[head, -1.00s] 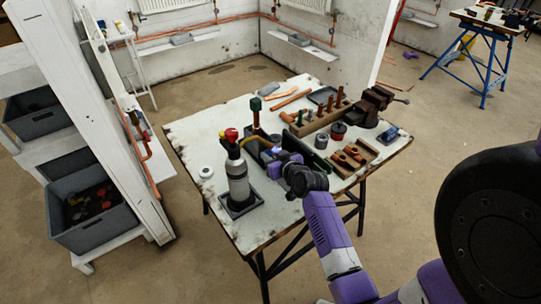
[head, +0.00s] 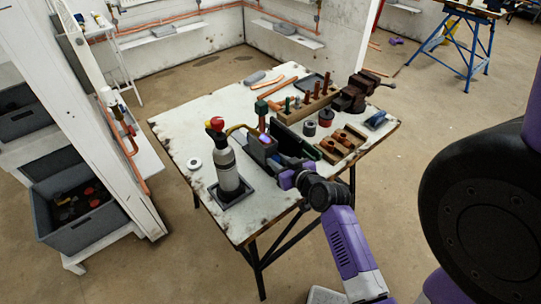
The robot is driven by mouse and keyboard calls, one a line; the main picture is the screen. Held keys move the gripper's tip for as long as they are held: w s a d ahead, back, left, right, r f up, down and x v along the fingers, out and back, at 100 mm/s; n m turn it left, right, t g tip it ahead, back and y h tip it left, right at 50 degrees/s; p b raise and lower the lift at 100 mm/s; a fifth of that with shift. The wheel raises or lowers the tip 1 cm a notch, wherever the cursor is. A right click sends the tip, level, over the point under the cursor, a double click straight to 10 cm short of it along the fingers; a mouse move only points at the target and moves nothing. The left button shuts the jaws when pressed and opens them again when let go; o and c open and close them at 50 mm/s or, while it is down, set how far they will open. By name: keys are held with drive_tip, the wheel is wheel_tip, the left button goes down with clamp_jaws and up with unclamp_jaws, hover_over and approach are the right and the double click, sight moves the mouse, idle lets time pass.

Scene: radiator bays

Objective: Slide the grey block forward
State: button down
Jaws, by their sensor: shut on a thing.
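The grey block (head: 259,148) is on the white worktable, just right of the grey bottle. A small bluish light shows at its top. My gripper (head: 277,159) is low over the table at the block's near right side, and its jaws are shut on the block. My purple and black wrist hides part of the jaws, so the exact contact is hard to see.
The grey bottle (head: 226,168) with a red and yellow top stands in a dark tray close by on the left. A dark green holder (head: 291,138), wooden blocks (head: 341,144) and a vice (head: 359,92) crowd the right.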

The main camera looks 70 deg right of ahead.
drive_tip(key=shift+s+a+f, duration=0.1)
drive_tip(key=shift+s+a, duration=0.45)
drive_tip(key=shift+s, duration=0.35)
drive_tip(key=shift+s+a, duration=0.55)
drive_tip(key=shift+s, duration=0.35)
drive_tip(key=c, duration=1.1)
unclamp_jaws()
drive_tip(key=shift+s, duration=0.1)
drive_tip(key=b+v, duration=0.1)
drive_tip(key=v, duration=0.6)
drive_tip(key=shift+b, duration=0.3)
drive_tip(key=shift+s+a+r, duration=0.25)
drive_tip(key=shift+r, duration=0.05)
